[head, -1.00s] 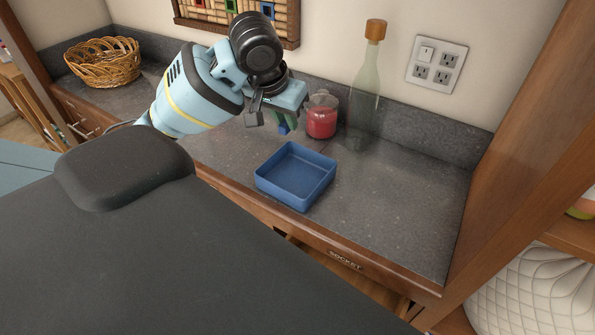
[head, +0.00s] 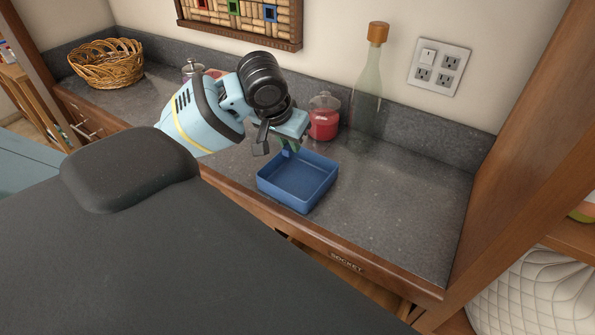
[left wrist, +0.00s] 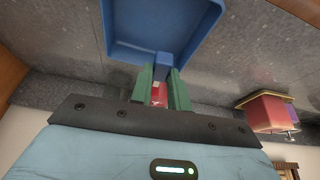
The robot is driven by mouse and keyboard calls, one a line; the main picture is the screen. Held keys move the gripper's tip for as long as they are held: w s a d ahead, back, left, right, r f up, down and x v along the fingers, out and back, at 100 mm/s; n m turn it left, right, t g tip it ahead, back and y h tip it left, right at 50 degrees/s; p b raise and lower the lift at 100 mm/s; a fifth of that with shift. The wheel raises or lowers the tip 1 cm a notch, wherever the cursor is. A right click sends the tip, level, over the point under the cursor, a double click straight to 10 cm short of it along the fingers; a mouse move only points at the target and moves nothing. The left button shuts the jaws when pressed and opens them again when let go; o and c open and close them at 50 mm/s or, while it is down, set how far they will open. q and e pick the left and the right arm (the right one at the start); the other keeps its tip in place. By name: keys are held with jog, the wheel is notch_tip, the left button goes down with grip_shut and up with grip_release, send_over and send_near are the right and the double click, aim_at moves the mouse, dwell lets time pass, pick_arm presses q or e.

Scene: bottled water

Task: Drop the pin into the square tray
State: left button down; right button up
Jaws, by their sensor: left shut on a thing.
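The square tray (head: 312,195) is blue, open-topped and stands on the grey counter near its front edge. It also fills the top middle of the left wrist view (left wrist: 205,45). My left gripper (head: 290,147) is at the tray's back left rim, above the counter. In the left wrist view its green fingers (left wrist: 164,86) are closed on a small blue piece, the pin (left wrist: 162,64), whose end overlaps the tray wall in the picture. A red and white patch shows between the fingers; I cannot tell what it belongs to. My right gripper is not in view.
A red jar with a glass lid (head: 323,122) stands behind the tray, close to my left gripper. A corked glass bottle (head: 366,95) stands right of it. A wicker basket (head: 106,66) is at the far left. The counter right of the tray is clear.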

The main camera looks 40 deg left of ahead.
pick_arm(q)
jog(key=shift+f, duration=0.1)
jog(key=c, duration=1.3)
grip_release()
jog(key=shift+o, duration=0.2)
jog(key=v, duration=0.7)
jog(key=shift+s+r, duration=0.2)
jog(key=shift+r, duration=0.15)
